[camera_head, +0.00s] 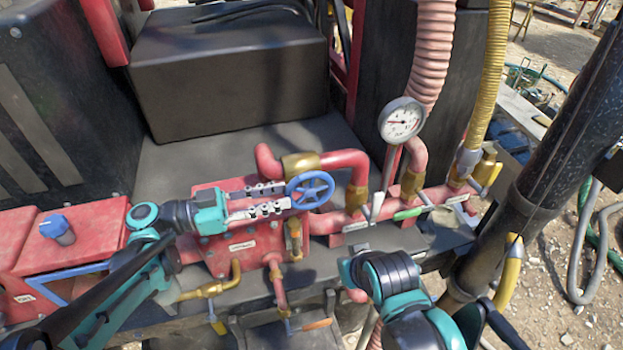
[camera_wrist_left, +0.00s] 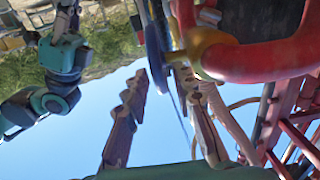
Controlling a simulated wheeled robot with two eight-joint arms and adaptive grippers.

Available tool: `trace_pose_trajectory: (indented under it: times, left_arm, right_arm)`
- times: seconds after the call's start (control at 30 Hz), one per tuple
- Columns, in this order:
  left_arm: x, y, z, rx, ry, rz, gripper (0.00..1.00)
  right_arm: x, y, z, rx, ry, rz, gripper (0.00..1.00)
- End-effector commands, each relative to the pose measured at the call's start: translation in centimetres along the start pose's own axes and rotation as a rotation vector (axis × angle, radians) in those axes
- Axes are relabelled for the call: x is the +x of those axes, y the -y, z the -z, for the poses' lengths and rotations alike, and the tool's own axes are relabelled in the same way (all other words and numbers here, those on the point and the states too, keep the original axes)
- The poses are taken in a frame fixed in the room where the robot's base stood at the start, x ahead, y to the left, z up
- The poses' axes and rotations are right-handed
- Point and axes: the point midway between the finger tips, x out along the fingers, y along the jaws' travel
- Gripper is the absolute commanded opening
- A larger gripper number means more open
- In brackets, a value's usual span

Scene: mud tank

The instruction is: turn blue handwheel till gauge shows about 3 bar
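The blue handwheel (camera_head: 310,190) sits on the red pipework at centre, in front of a brass fitting. In the left wrist view the handwheel (camera_wrist_left: 155,40) shows nearly edge-on at the top. My left gripper (camera_head: 287,196) comes from the left with its two fingers apart, tips at the wheel's left edge. In the wrist view the wheel's edge lies between the fingertips; I cannot tell whether they touch it. The round white pressure gauge (camera_head: 401,120) stands right of the wheel; its dial is too small to read exactly. My right arm is at lower centre, its fingers not discernible.
A green-handled lever (camera_head: 408,213) and a silver lever (camera_head: 376,206) sit on the lower red pipe. A blue knob (camera_head: 55,228) is on the red box at left. A ribbed pink hose (camera_head: 433,50) and yellow hose (camera_head: 488,75) rise behind. A dark box (camera_head: 230,80) stands at the back.

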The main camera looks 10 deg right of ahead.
Motion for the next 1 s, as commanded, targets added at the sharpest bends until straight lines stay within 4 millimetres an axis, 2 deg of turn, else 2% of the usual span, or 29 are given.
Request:
trace_pose_trajectory:
  times: [0.17,0.5,0.67,0.9,0.93,1.0]
  left_arm:
    - [1.4,0.0,0.1,0.003,-0.003,-0.004,0.26]
    - [6.7,-0.1,0.1,0.002,-0.002,-0.004,0.26]
    - [7.7,0.0,0.1,0.002,-0.002,-0.002,0.26]
    - [7.8,0.0,0.1,0.002,-0.002,0.000,0.26]
    - [7.8,0.0,0.1,0.002,-0.002,0.000,0.23]
    - [7.8,0.0,0.1,0.002,-0.002,0.000,0.05]
  right_arm:
    - [-0.2,0.0,0.1,0.000,0.000,0.000,0.00]
    - [-0.6,0.0,0.4,0.000,0.000,0.000,0.00]
    - [-0.6,0.0,0.5,0.000,0.000,0.000,0.00]
    - [-0.6,0.0,0.4,0.000,0.000,0.000,0.00]
    - [-0.6,0.0,0.4,0.000,0.000,0.000,0.00]
    - [-0.6,0.0,0.4,0.000,0.000,0.000,0.00]
